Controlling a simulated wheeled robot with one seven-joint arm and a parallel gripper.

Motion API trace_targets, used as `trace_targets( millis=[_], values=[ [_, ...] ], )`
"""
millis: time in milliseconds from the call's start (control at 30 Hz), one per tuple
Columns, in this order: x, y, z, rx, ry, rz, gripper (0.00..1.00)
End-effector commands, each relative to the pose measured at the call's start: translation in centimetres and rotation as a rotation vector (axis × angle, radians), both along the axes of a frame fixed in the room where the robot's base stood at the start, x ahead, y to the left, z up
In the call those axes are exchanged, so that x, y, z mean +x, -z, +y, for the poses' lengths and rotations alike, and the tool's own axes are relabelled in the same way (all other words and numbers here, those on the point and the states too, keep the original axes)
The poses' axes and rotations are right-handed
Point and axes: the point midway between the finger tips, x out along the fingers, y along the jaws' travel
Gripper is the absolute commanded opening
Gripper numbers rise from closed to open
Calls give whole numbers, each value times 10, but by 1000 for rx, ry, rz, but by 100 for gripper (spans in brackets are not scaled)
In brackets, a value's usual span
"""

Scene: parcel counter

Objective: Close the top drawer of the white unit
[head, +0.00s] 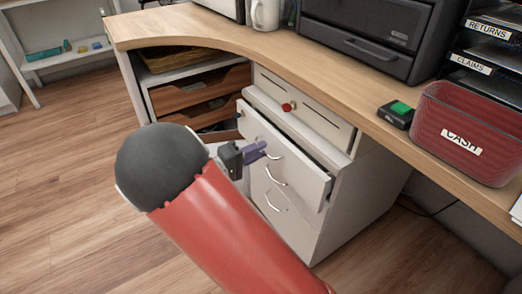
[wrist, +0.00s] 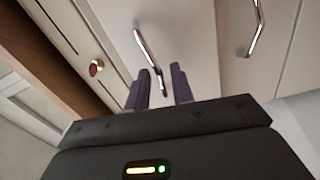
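The white unit (head: 335,225) stands under the wooden counter. Its top drawer (head: 312,180) is pulled out, its front standing clear of the body. The drawer's metal handle (wrist: 147,50) shows in the wrist view, its near end appearing between my fingers. My gripper (head: 262,151) is at the left part of the drawer front, over the handle in the head view. In the wrist view my gripper (wrist: 160,82) has its two purple fingers apart, with nothing clearly clamped. I cannot tell whether they touch the handle or front. The lower drawers look shut.
A red knob (head: 288,106) sits on the panel above the drawer. Wooden trays (head: 205,92) fill an open shelf to the left. A red cash bin (head: 468,135), a black device with a green top (head: 396,114) and a printer (head: 365,38) stand on the counter (head: 215,30). Floor at left is clear.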

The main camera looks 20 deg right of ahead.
Motion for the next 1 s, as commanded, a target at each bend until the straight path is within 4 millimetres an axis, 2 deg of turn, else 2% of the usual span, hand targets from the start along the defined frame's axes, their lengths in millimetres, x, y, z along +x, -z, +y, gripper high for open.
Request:
trace_targets(
  millis=[133, 400, 433, 600, 1000],
  values=[
    [3, 0, -11, 0, 1, 1, 24],
    [4, 0, -13, 0, 0, 2, 24],
    [4, 0, -13, 0, 0, 2, 22],
    [4, 0, -13, 0, 0, 2, 0],
    [6, 1, -18, 0, 1, 2, 0]
  ],
)
